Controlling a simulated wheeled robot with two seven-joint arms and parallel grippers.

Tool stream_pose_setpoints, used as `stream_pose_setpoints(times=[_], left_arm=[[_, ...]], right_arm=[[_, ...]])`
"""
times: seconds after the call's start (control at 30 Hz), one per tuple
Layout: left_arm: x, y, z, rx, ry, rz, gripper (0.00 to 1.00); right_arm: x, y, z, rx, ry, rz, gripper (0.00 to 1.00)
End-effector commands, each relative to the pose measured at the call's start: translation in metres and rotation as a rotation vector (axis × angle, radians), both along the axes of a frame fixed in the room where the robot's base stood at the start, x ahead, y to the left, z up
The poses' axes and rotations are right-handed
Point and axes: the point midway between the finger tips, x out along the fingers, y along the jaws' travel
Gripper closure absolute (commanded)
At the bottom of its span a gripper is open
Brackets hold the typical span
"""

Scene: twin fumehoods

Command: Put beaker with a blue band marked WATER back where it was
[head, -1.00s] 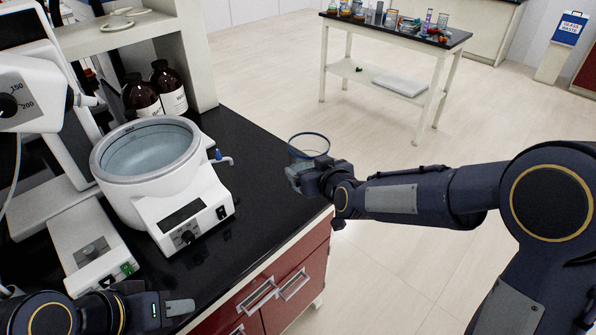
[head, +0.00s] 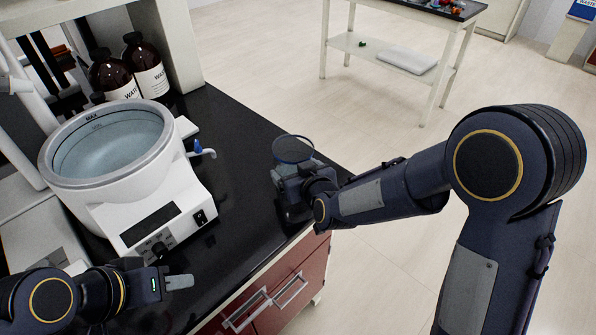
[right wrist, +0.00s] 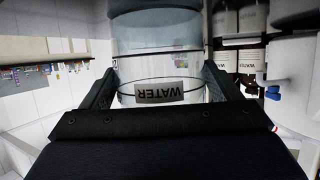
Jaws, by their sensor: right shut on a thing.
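The clear beaker (head: 293,150) with a blue rim is in my right gripper (head: 290,178), over the black bench top near its right edge. In the right wrist view the beaker (right wrist: 158,65) stands between the two fingers, and its WATER label (right wrist: 160,91) shows upside down. My right gripper is shut on it. I cannot tell whether its base touches the bench, as the gripper hides it. My left gripper (head: 180,282) is empty at the lower left, above the bench's front; its fingers overlap, so their opening is unclear.
A white water bath (head: 118,165) stands on the bench (head: 232,140) left of the beaker, with a blue-handled tap (head: 200,150) facing it. The bench top between bath and beaker is clear. A white table (head: 385,50) stands farther back.

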Motion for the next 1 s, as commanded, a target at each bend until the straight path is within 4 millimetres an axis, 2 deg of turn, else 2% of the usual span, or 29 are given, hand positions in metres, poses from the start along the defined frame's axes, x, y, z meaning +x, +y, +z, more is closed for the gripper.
stream_pose_setpoints(times=[0.27, 0.3, 0.4, 0.73, 0.87, 1.0], left_arm=[[0.000, 0.000, -0.001, 0.000, -0.001, 0.000, 0.64], [0.000, 0.000, -0.002, 0.000, -0.001, 0.000, 0.64], [0.000, 0.000, 0.000, 0.000, -0.001, 0.000, 0.64], [0.000, 0.000, 0.003, 0.000, -0.001, 0.000, 0.64], [0.000, 0.000, 0.000, 0.000, -0.001, 0.000, 0.64], [0.000, 0.000, -0.001, 0.000, -0.001, 0.000, 0.64]], right_arm=[[0.000, 0.000, -0.001, 0.001, -0.001, 0.000, 0.64], [0.000, 0.000, -0.002, -0.001, 0.002, 0.000, 0.15], [0.000, 0.000, -0.001, -0.001, 0.002, 0.000, 0.02], [-0.002, -0.001, 0.003, 0.000, 0.002, 0.001, 0.00], [-0.017, -0.007, 0.010, 0.001, -0.001, 0.001, 0.00], [-0.043, -0.018, 0.023, 0.002, -0.001, 0.001, 0.00]])
